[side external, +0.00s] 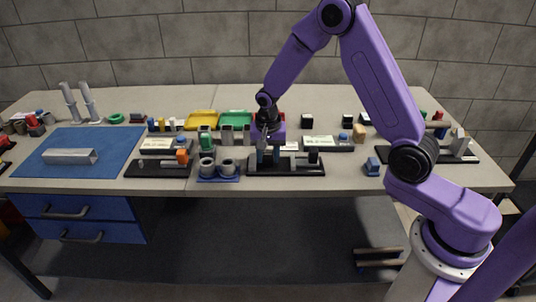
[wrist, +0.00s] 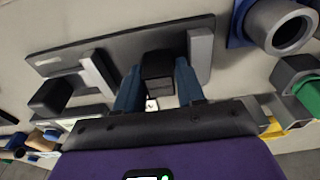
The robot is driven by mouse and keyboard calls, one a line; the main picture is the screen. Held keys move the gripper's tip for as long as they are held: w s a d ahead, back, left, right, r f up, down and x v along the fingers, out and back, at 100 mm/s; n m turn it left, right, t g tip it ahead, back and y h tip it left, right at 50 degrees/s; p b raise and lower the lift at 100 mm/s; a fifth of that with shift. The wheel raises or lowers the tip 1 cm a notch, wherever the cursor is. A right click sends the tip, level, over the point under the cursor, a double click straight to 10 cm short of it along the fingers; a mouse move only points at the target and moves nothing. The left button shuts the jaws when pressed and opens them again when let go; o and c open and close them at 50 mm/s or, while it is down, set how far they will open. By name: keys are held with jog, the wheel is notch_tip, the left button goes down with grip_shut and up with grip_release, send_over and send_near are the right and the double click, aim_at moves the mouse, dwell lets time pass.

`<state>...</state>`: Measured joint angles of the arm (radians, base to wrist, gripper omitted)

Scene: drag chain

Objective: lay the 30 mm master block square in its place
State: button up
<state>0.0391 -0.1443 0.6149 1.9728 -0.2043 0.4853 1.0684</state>
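My gripper (wrist: 158,88) is low over a long black fixture plate (wrist: 70,57), fingers pointing down. Its two blue fingers stand on either side of a dark block (wrist: 158,70) and appear to touch it. A small white mark shows just below the block in the wrist view. The block is close to a grey upright piece (wrist: 200,58) on the plate; whether it rests on the plate is unclear. A second grey piece (wrist: 97,72) stands toward the plate's other end. In the side external view my gripper (side external: 268,154) is over the left part of the plate (side external: 290,172).
Another dark block (wrist: 50,97) stands beside the far grey piece. A blue holder with grey cups (side external: 218,170) lies just left of the plate. Behind are yellow (side external: 201,121) and green (side external: 236,118) trays and small black blocks (side external: 307,121). The bench front edge is close.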

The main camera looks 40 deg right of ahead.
jog(key=o, duration=0.4)
jog(key=shift+a+r, duration=0.1)
jog(key=shift+w+r, duration=0.1)
jog(key=shift+r, duration=0.25)
jog(key=r, duration=0.5)
jog(key=s+r, duration=0.1)
jog(key=r, duration=0.5)
jog(key=a+r, duration=0.1)
jog(key=r, duration=0.4)
jog(key=shift+s+r, duration=0.25)
jog(key=shift+s, duration=0.15)
jog(key=shift+a, duration=0.1)
jog(key=s+a+n+y, duration=0.1)
jog(key=s+a+n, duration=0.2)
jog(key=s+n, duration=0.3)
jog(key=s+a+n, duration=0.3)
jog(key=s+n, duration=0.2)
jog(key=s, duration=0.4)
jog(key=s+d+f+n, duration=0.1)
jog(key=s+n, duration=0.2)
jog(key=s, duration=0.2)
jog(key=s+d+f+n, duration=0.1)
jog(key=s+n, duration=0.3)
jog(key=s, duration=0.2)
jog(key=s+d+f+n, duration=0.1)
jog(key=s+n, duration=0.2)
jog(key=s, duration=0.3)
jog(key=shift+s+d+f+n+g, duration=0.2)
jog(key=shift+d+n+g, duration=0.1)
jog(key=shift+g, duration=0.1)
